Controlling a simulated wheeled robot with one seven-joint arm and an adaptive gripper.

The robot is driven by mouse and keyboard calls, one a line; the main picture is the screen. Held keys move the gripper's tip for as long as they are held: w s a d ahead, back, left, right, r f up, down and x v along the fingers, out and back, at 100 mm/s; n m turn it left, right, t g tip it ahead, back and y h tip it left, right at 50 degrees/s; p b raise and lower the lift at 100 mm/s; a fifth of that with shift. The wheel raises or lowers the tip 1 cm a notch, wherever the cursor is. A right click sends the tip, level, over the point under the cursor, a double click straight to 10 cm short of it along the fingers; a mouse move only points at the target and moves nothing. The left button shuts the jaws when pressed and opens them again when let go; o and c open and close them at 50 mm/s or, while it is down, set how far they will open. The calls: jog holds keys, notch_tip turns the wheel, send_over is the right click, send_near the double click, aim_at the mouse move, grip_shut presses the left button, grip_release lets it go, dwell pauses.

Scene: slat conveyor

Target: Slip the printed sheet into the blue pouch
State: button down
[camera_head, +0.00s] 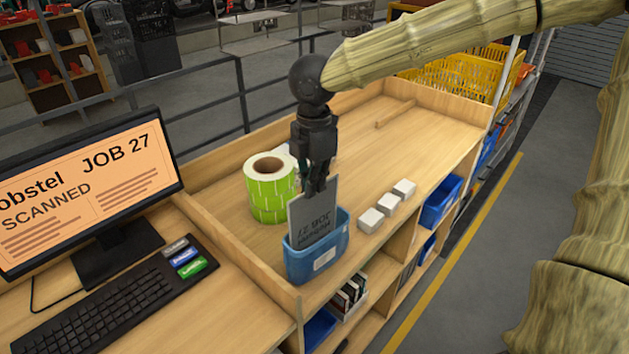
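The printed sheet (315,219) is a grey card with dark printed lettering that appears upside down. It stands nearly upright, and its lower part is hidden inside the blue pouch (317,261). The pouch is an open-topped blue holder with a small white label, standing near the front edge of the wooden bench. My gripper (317,186) is directly above, pointing down, with its fingers at the sheet's top edge. The fingers look closed on the sheet. The pouch floor and the sheet's bottom edge are hidden.
A green label roll (270,190) stands close behind and left of the pouch. Small white boxes (387,206) sit to the right along the front edge. A monitor (85,185) and keyboard (110,301) are at left. The bench's right rear surface is mostly clear.

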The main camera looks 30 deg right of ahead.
jog(key=c, duration=2.2)
grip_release()
jog(key=o, duration=0.6)
jog(key=shift+o, duration=0.2)
jog(key=shift+r, duration=0.1)
jog(key=shift+r+p, duration=3.75)
jog(key=shift+r, duration=0.2)
